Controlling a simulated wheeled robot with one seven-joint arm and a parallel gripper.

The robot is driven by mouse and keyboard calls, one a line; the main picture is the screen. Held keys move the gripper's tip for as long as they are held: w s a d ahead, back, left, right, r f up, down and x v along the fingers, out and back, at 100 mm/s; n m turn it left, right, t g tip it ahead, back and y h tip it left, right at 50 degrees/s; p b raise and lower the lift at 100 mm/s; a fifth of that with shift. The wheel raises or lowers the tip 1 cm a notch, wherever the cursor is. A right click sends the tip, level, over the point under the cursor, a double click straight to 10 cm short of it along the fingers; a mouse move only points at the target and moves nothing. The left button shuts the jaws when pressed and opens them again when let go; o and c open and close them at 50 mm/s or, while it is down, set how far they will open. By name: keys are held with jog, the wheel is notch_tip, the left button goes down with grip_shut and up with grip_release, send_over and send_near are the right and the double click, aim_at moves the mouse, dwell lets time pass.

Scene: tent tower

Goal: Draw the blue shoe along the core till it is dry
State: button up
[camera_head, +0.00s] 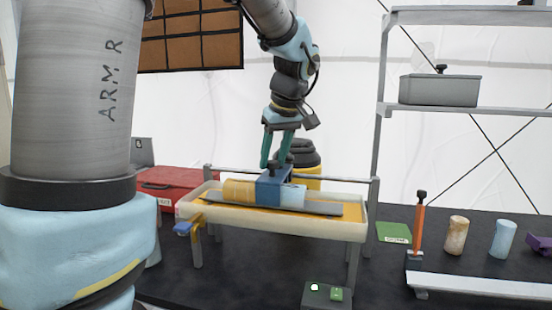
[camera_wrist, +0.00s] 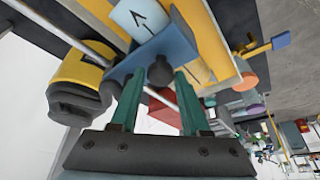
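The blue shoe (camera_head: 272,187) sits over the middle of the core. The core lies level along a trough (camera_head: 340,229) with an orange inside. The core is tan-yellow (camera_head: 238,190) left of the shoe and pale blue (camera_head: 293,195) right of it. In the wrist view the pale blue end (camera_wrist: 140,16) carries a dark mark. My gripper (camera_head: 274,162) points down above the shoe, its green fingers on either side of the shoe's dark knob. The wrist view shows the shoe (camera_wrist: 160,50) close, with the knob between the fingertips (camera_wrist: 160,76); they appear to press on it.
A rail stands behind the trough, with a yellow and black canister (camera_head: 301,160) beyond. A red box (camera_head: 172,187) is at left. At right stand an orange-handled tool (camera_head: 420,228), two cylinders (camera_head: 456,236) and a shelf rack (camera_head: 445,108). A small dark box (camera_head: 326,296) is in front.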

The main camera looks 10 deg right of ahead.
jog(key=o, duration=0.4)
jog(key=shift+r, duration=0.1)
jog(key=b+v, duration=0.2)
jog(key=v, duration=0.8)
jog(key=shift+s+r, duration=0.1)
jog(key=shift+r, duration=0.2)
jog(key=shift+c, duration=0.2)
dwell(0.5)
